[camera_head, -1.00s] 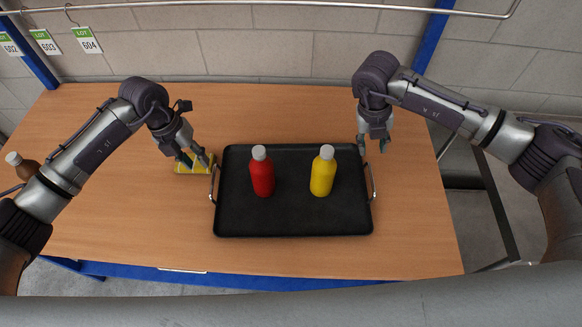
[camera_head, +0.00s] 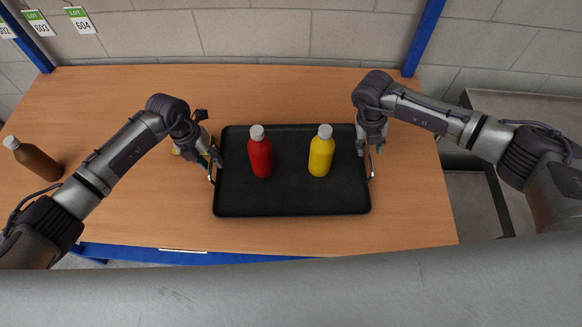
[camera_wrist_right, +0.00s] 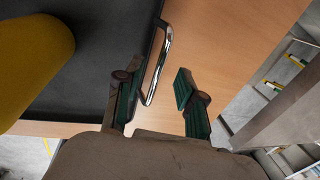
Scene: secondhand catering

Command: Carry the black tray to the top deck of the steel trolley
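The black tray (camera_head: 290,197) lies flat on the wooden table with a metal handle at each short side. A red bottle (camera_head: 260,155) and a yellow bottle (camera_head: 321,154) stand upright on it. My left gripper (camera_head: 213,163) is at the tray's left handle (camera_head: 211,174); its fingers are too small to tell open or shut. My right gripper (camera_head: 369,150) is at the right handle. In the right wrist view my right gripper (camera_wrist_right: 158,100) is open, with the right handle (camera_wrist_right: 158,66) between or just ahead of its fingers.
A brown bottle (camera_head: 33,159) stands at the left of the wooden table (camera_head: 290,95). Grey metal surfaces (camera_head: 470,190) stand right of the table. A block wall is behind.

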